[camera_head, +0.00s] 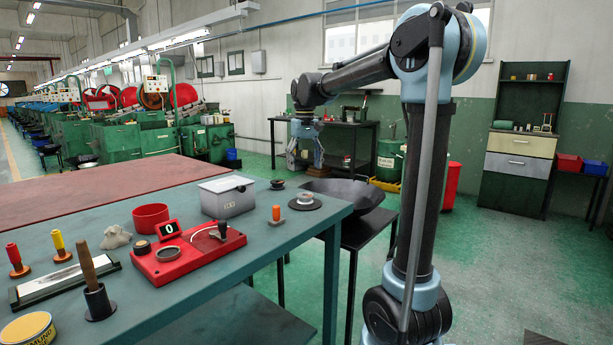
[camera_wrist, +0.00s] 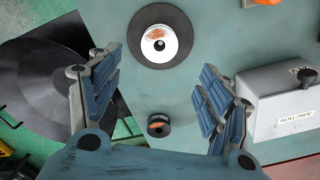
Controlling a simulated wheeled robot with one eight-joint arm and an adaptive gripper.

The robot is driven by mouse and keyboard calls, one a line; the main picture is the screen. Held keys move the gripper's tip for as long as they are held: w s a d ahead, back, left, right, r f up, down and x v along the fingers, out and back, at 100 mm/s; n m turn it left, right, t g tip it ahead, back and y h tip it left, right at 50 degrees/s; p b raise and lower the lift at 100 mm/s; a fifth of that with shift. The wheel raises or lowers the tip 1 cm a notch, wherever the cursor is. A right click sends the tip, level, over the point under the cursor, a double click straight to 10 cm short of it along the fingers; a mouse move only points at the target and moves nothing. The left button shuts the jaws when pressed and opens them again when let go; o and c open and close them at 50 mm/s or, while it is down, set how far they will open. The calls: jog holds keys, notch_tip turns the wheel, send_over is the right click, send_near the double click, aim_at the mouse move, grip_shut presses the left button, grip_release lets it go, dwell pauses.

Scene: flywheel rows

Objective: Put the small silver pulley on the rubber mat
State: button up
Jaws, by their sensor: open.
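A small silver pulley (camera_head: 305,197) with a reddish-brown centre lies flat on a round black mat (camera_head: 290,206) near the table's right corner. In the wrist view the pulley (camera_wrist: 151,48) sits inside the mat (camera_wrist: 185,22), with black showing all around it. My gripper (camera_head: 305,163) hangs at the far side of the table; in the wrist view (camera_wrist: 160,82) its blue fingers are wide apart with nothing between them. A small dark spool (camera_head: 277,184) stands behind the mat; the wrist view shows it (camera_wrist: 158,126) low between the fingers, untouched.
A grey lidded box (camera_head: 227,198) and an orange-topped plug (camera_head: 276,214) stand left of the mat. A red scale (camera_head: 188,257) and red cup (camera_head: 151,217) are farther left. A wide dark basin (camera_head: 350,194) sits on a stand beyond the table edge.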

jog(key=s+d+f+m+t, duration=0.1)
jog(key=s+d+f, duration=0.3)
jog(key=s+d, duration=0.35)
jog(key=s+d+f+m, duration=0.1)
jog(key=s+d+f, duration=0.2)
jog(key=s+d, duration=0.45)
jog(key=s+d+f+m, duration=0.1)
jog(key=s+d+f, duration=0.2)
jog(key=s+f, duration=0.5)
jog(key=s+d+f+m+t, duration=0.1)
jog(key=s+d+f, duration=0.3)
jog(key=s+f, duration=0.5)
jog(key=shift+f, duration=0.2)
jog(key=shift+w+f, duration=0.2)
jog(key=shift+w, duration=0.25)
